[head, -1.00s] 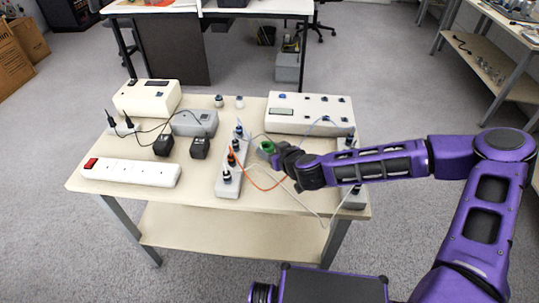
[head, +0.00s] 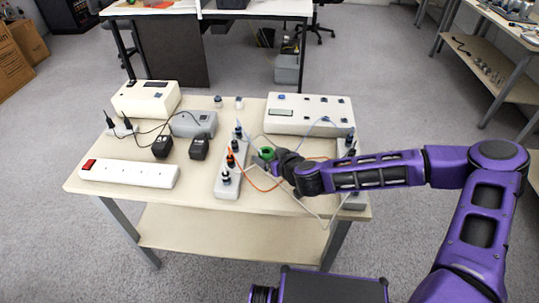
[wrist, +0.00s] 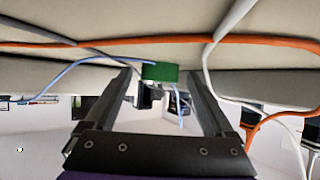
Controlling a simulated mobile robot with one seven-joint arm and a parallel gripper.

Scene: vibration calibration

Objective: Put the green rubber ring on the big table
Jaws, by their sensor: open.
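The green rubber ring (head: 267,153) is near the middle of the big pale wooden table (head: 110,185), between the grey socket strip and the white instrument box. My gripper (head: 265,160) reaches in from the right, low over the tabletop, with the ring at its tips. In the wrist view the ring (wrist: 160,72) shows between the two fingertips of my gripper (wrist: 158,78). The fingers are apart, and a gap shows on each side of the ring. Whether the ring rests on the tabletop I cannot tell.
Orange and pale cables (head: 262,187) run close around my gripper. A grey socket strip (head: 229,180) is just left of it, and a white instrument box (head: 310,112) stands behind. A white power strip (head: 128,173) and black adapters (head: 199,148) lie further left. The front middle tabletop is fairly clear.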

